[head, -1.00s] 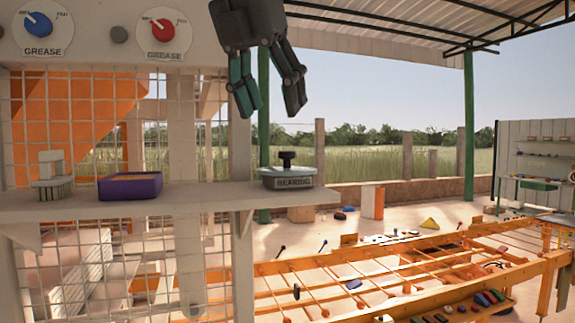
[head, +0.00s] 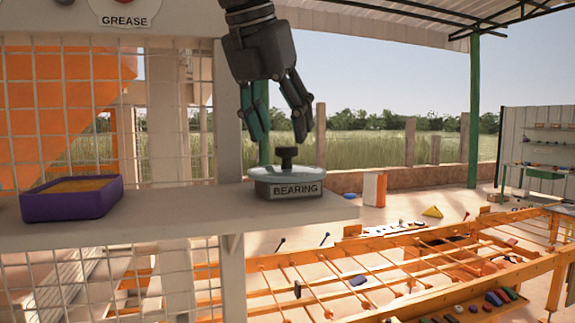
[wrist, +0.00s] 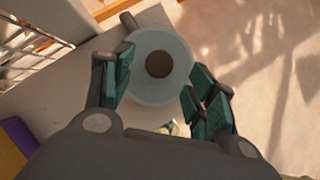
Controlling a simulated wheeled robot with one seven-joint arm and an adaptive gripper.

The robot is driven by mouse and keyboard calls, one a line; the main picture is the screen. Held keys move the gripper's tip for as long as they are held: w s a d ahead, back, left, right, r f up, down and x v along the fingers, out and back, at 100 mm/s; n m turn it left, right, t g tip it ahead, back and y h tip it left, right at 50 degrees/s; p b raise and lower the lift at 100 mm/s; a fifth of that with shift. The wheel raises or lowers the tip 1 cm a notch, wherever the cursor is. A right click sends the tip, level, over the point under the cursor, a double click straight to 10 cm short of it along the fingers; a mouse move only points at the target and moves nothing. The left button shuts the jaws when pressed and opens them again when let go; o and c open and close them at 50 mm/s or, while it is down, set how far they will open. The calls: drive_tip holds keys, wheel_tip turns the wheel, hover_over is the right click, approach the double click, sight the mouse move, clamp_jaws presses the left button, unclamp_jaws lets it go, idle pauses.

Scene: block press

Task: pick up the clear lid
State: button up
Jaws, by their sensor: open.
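The clear lid (head: 262,173) is a pale, round, see-through disc with a dark knob (head: 287,157) on top. It sits on a grey pot labelled BEARING (head: 296,190), near the right end of the shelf. My gripper (head: 278,138) is open and empty just above the knob, its fingers pointing down. In the wrist view the lid (wrist: 141,88) lies beyond and between the open fingers (wrist: 155,95), with the dark knob (wrist: 158,64) near its middle. No finger clearly touches the knob.
The white shelf (head: 150,222) carries a purple tray (head: 70,202) with orange-yellow contents at the left. A wire mesh panel (head: 60,110) stands behind the shelf. Beyond its right end is an orange frame table (head: 400,262). The space right of the pot is open.

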sight(287, 147)
drive_tip(key=shift+f+p, duration=0.15)
drive_tip(key=shift+p, duration=0.2)
drive_tip(key=p+x, duration=0.2)
drive_tip(key=x, duration=0.2)
drive_tip(key=shift+w+d, duration=0.1)
drive_tip(key=shift+w, duration=0.15)
drive_tip(key=shift+f, duration=0.25)
drive_tip(key=c, duration=1.2)
